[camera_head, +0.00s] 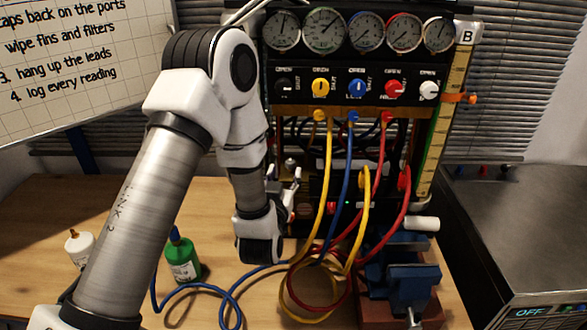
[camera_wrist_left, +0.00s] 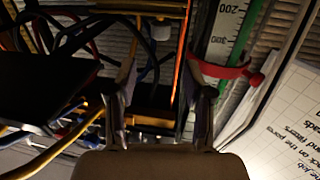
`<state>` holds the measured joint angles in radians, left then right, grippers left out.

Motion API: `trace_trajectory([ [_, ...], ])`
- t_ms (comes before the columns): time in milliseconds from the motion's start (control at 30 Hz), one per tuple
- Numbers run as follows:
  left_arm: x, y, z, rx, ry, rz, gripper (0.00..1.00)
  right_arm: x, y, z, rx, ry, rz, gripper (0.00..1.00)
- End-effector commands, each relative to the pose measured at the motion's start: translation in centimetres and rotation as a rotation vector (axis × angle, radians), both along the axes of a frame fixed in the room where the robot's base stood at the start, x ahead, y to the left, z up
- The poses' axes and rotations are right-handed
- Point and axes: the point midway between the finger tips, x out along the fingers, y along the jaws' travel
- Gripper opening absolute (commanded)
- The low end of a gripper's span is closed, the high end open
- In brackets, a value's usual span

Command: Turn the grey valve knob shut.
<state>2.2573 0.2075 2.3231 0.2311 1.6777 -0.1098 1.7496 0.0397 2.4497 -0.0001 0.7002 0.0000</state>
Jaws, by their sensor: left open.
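A row of valve knobs sits on the black panel (camera_head: 340,90) under the gauges. The palest, a whitish-grey knob (camera_head: 429,90), is at the right end, beside red, blue and yellow ones. A dark knob (camera_head: 285,86) at the left end is hard to make out. My left gripper (camera_head: 291,190) is in front of the rig's lower part, below the knobs and apart from them, partly hidden by its own wrist. In the left wrist view its fingers (camera_wrist_left: 162,88) are spread with nothing held between them. No knob is clear there. My right gripper is not in view.
Yellow, blue and red hoses (camera_head: 349,170) hang in front of the rig and coil on the wooden table. A blue vise (camera_head: 405,275) stands at the front right. A green bottle (camera_head: 183,260) and a white bottle (camera_head: 79,248) stand left. A scale tube (camera_head: 445,120) edges the rig.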

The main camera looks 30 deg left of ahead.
Motion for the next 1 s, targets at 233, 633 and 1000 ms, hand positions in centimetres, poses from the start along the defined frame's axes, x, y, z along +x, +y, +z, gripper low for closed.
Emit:
trace_trajectory([
  [233,0.7,0.3,-1.8,-0.002,0.0,0.0,0.52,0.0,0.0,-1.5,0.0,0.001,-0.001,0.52],
  [633,6.8,2.8,-1.7,-0.001,0.002,0.0,0.52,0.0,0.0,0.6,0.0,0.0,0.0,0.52],
  [1000,7.2,3.0,-1.8,0.0,0.002,-0.001,0.2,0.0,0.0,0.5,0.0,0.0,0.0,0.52],
])
